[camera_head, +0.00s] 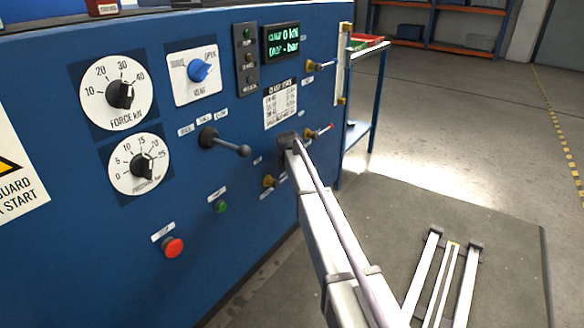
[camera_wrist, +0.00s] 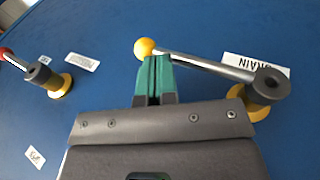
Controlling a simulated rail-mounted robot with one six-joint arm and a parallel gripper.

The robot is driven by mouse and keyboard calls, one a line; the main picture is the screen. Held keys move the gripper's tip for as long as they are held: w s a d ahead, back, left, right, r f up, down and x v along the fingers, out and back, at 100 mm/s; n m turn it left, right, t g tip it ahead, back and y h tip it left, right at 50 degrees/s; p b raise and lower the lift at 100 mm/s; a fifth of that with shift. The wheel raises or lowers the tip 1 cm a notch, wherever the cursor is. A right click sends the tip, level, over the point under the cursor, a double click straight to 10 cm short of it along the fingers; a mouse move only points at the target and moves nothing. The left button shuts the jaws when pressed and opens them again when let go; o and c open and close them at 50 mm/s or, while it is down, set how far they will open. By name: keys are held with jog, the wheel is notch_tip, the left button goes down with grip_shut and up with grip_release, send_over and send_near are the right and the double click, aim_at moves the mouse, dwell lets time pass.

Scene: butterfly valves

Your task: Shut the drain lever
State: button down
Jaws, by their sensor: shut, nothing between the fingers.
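The drain lever (camera_wrist: 205,66) shows in the wrist view as a silver rod with a yellow ball at its left end and a dark hub on a yellow base at its right end. A white DRAIN label (camera_wrist: 257,64) is partly behind the rod. My gripper (camera_wrist: 155,58) is shut and empty. Its green fingertips are just below the rod beside the yellow ball; I cannot tell whether they touch. In the head view my arm's end is close to the blue panel, and the fingertips are hidden.
A red-tipped lever valve (camera_wrist: 40,76) is left of the gripper in the wrist view. The blue panel (camera_head: 228,270) also carries a black-knobbed lever (camera_head: 225,142), dials and a red stop button (camera_head: 173,247). A shelf stand (camera_head: 364,120) is beyond; open floor lies right.

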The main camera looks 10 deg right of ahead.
notch_tip(320, 180, up, 13)
jog(key=s+d+p, duration=0.1)
jog(key=s+p, duration=0.1)
jog(key=p, duration=1)
jog(key=shift+d+r, duration=0.15)
jog(key=shift+d, duration=0.15)
jog(key=s+a+f+m+g+y, duration=0.1)
jog(key=s+a+m+g, duration=0.3)
jog(key=s, duration=1.8)
jog(key=s+f+m+g+y, duration=0.15)
jog(key=s+m, duration=0.35)
jog(key=s, duration=1.8)
notch_tip(320, 180, up, 28)
jog(key=p, duration=2.8)
jog(key=shift+r, duration=0.25)
